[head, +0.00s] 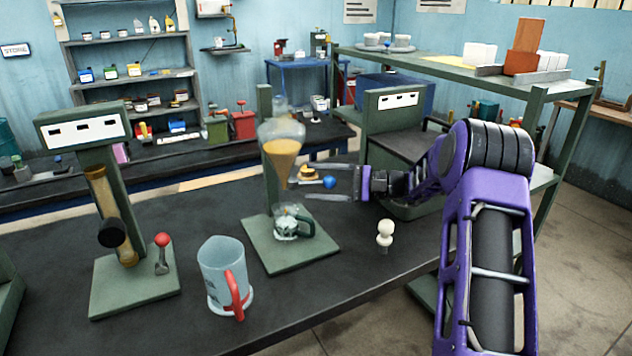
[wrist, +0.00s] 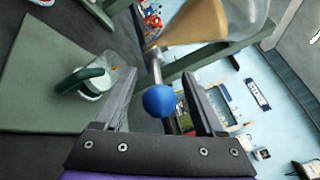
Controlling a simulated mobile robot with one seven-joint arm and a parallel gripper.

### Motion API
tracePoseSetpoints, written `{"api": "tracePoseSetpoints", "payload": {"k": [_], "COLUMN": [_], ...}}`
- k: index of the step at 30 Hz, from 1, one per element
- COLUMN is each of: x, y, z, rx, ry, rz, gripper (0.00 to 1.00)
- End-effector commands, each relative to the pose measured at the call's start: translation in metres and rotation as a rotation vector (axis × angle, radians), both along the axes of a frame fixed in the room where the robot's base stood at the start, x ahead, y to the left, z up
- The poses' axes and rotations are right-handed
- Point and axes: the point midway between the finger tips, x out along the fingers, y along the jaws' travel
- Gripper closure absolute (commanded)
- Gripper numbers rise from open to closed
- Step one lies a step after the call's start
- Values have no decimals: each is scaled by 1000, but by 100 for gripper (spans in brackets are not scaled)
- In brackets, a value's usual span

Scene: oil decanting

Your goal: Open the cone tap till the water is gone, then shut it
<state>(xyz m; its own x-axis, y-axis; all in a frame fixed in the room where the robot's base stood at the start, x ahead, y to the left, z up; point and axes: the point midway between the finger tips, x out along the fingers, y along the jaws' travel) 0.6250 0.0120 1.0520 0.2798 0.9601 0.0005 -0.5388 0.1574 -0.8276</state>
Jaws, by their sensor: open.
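The glass cone (head: 282,152) stands on a green stand with a green base plate (head: 290,246), holding amber liquid that also shows in the wrist view (wrist: 200,22). Its tap has a blue ball knob (head: 329,182), large in the wrist view (wrist: 159,100). My gripper (head: 308,182) is open, with its fingers on either side of the knob; I cannot tell whether they touch it. A small jug with a dark green handle (head: 290,222) stands under the cone on the plate and also shows in the wrist view (wrist: 90,80). The water level is hard to make out.
A clear jug with a red handle (head: 226,277) stands at the front of the dark table. A white knobbed stopper (head: 384,233) stands right of the plate. A green stand with a red-knobbed lever (head: 162,255) is at left. A green shelf (head: 450,70) stands behind my arm.

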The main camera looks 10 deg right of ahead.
Motion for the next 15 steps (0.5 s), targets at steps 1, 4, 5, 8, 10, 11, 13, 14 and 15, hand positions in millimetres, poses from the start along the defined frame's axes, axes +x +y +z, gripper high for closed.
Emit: {"api": "tracePoseSetpoints", "payload": {"k": [1, 4, 5, 8, 10, 11, 13, 14, 15], "x": [-1, -7, -8, -15, -19, -21, -24, -25, -27], "y": [-8, -25, -32, -53, -68, -73, -85, -89, -95], "z": [0, 0, 0, 0, -1, -1, 0, 0, 0], "rx": [0, -1, 0, -1, -1, -1, -1, -1, 0], "ry": [0, 0, 0, -1, -1, 0, 0, 0, 0], "rz": [-4, -5, -6, -5, -5, -4, -5, -4, -2], "gripper": [29, 29, 29, 29, 29, 29, 29, 29, 29]}}
